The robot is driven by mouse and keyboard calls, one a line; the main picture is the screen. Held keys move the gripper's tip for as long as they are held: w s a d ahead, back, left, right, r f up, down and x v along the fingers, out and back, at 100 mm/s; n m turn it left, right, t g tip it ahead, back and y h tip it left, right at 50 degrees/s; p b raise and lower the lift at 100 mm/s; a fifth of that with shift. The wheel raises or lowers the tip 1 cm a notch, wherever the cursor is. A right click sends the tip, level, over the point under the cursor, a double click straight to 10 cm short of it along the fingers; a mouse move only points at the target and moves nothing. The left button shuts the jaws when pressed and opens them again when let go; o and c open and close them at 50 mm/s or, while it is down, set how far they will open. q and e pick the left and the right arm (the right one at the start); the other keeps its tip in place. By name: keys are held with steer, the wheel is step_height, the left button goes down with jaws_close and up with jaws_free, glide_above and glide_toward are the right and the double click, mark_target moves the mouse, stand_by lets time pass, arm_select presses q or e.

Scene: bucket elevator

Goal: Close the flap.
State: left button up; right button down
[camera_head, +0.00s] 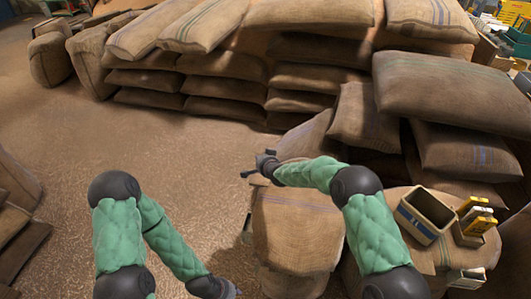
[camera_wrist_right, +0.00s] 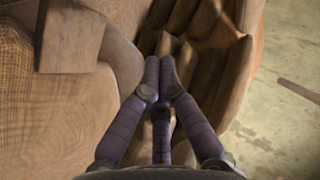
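I cannot make out a clear flap in either view. A flat brown rectangular piece (camera_wrist_right: 72,40) lies against woven sackcloth at the upper left of the right wrist view; I cannot tell if it is the flap. My right gripper (camera_head: 260,166) is out past an upright sack (camera_head: 298,235) in the head view. In the right wrist view its fingers (camera_wrist_right: 160,62) meet at the tips with nothing seen between them, in front of brown sack-like folds. My left gripper (camera_head: 230,290) is low at the bottom edge of the head view, mostly cut off.
Stacked burlap sacks (camera_head: 225,80) line the back, with more sacks (camera_head: 455,100) at the right. An open box (camera_head: 425,213) and yellow-topped items (camera_head: 474,215) sit on sackcloth at the right. The floor (camera_head: 150,150) at left centre is clear.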

mark_target(254, 179)
steer(key=shift+n+h, duration=0.5)
steer(key=f, duration=0.3)
steer(key=a+f, duration=0.1)
steer(key=f, duration=0.1)
steer(key=a+f, duration=0.1)
steer(key=f, duration=0.2)
steer(key=shift+w+a+f, duration=0.2)
steer(key=shift+w+f, duration=0.05)
steer(key=shift+f, duration=0.1)
steer(key=shift+w+a+f, duration=0.1)
steer(key=shift+f, duration=0.7)
arm_select(q)
steer(key=shift+a+f, duration=0.1)
steer(key=shift+a, duration=0.3)
arm_select(e)
steer(key=shift+f, duration=0.15)
steer(key=shift+s+f+g, duration=0.2)
steer(key=shift+g, duration=0.1)
steer(key=shift+r, duration=0.1)
